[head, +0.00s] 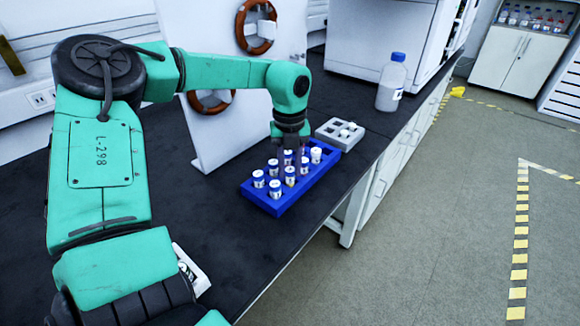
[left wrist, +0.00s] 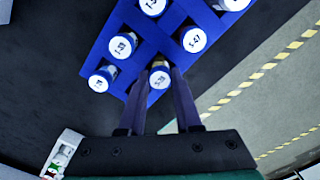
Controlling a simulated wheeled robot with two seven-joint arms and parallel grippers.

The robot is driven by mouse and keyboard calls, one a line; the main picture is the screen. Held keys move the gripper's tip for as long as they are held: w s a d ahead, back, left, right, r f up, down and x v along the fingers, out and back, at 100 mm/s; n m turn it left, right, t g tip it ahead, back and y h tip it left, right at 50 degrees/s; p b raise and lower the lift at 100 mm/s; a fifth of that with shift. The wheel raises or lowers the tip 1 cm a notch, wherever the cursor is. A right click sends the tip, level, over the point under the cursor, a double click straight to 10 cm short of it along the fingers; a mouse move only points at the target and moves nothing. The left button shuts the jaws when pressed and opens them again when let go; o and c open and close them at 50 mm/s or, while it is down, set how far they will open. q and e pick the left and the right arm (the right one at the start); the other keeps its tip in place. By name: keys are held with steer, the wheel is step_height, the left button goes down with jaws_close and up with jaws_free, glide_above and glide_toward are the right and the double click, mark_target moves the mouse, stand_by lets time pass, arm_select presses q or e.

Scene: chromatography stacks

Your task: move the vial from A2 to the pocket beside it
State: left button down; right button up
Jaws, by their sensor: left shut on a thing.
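The blue rack (head: 276,208) stands on the dark bench and holds several white vials with blue-ringed caps, such as one at its near left (head: 258,178). My left gripper (head: 296,160) reaches down over the rack from above. In the left wrist view, its two fingers (left wrist: 158,98) are shut on a vial (left wrist: 160,76) at the edge of the rack (left wrist: 142,101). Other capped vials (left wrist: 122,45) stand just beyond it. I cannot tell whether the held vial is seated or raised. The fingers partly hide the neighbouring pockets. My right gripper is not in view.
A grey tray (head: 327,132) with a white item in it stands just behind the rack. A blue-capped bottle (head: 391,84) is farther back. A white panel (head: 213,130) with brown rings stands left of the rack. The bench's front edge runs close to the rack's right side.

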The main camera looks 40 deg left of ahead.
arm_select(q)
steer(key=shift+c, duration=0.6)
jaws_free()
steer(key=shift+r+p, duration=2.35)
steer(key=shift+r, duration=1.1)
steer(key=shift+r, duration=0.1)
